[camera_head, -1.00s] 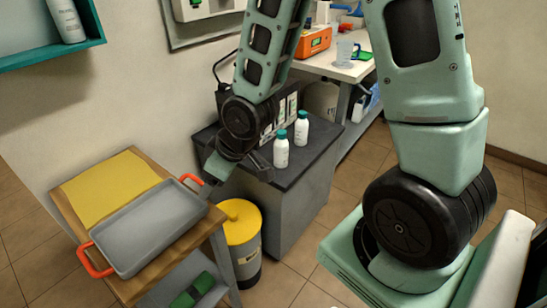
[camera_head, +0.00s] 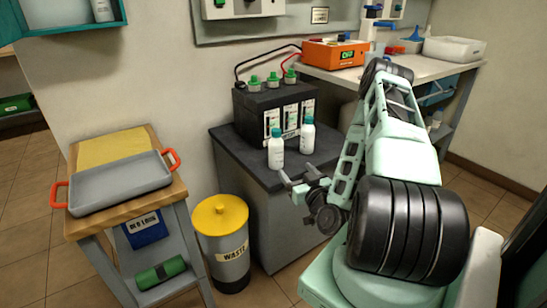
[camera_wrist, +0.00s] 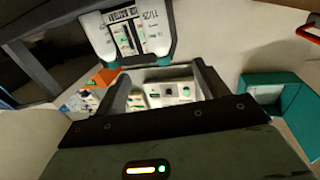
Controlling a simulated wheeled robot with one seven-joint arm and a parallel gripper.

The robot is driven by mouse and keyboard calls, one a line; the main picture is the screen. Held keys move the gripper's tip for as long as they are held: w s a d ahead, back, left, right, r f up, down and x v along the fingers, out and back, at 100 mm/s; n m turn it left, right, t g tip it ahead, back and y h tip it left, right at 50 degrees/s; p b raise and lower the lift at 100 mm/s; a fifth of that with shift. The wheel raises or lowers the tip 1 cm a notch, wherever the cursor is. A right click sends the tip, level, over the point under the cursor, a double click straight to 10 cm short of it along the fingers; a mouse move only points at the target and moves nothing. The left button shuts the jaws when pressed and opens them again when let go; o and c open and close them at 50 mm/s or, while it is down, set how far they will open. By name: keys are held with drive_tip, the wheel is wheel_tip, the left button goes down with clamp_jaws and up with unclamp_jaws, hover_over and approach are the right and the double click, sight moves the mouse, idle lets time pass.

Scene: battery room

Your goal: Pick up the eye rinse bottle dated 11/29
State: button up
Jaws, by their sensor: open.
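Two white eye rinse bottles with teal caps stand upright on the dark cabinet top (camera_head: 240,150): a nearer left bottle (camera_head: 276,153) and a farther right bottle (camera_head: 307,138). In the wrist view they appear upside down at the top, as one bottle (camera_wrist: 94,38) and another bottle (camera_wrist: 158,32). Handwriting on the latter begins "11/2"; I cannot read the last digit surely. My gripper (camera_head: 298,178) is open and empty at the cabinet's front edge, close in front of the bottles and apart from them. Its spread fingers show in the wrist view (camera_wrist: 162,88).
A black battery (camera_head: 275,110) with green caps stands behind the bottles. A bench at right holds an orange device (camera_head: 335,53). Another bottle (camera_head: 102,10) stands on the teal wall shelf.

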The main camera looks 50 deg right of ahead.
sight(279, 148)
drive_tip(key=b+x, duration=0.1)
drive_tip(key=x, duration=1)
drive_tip(key=shift+r, duration=0.1)
drive_tip(key=shift+x, duration=3.15)
drive_tip(key=shift+s+d, duration=0.1)
drive_tip(key=shift+d, duration=0.05)
drive_tip(key=c, duration=1.2)
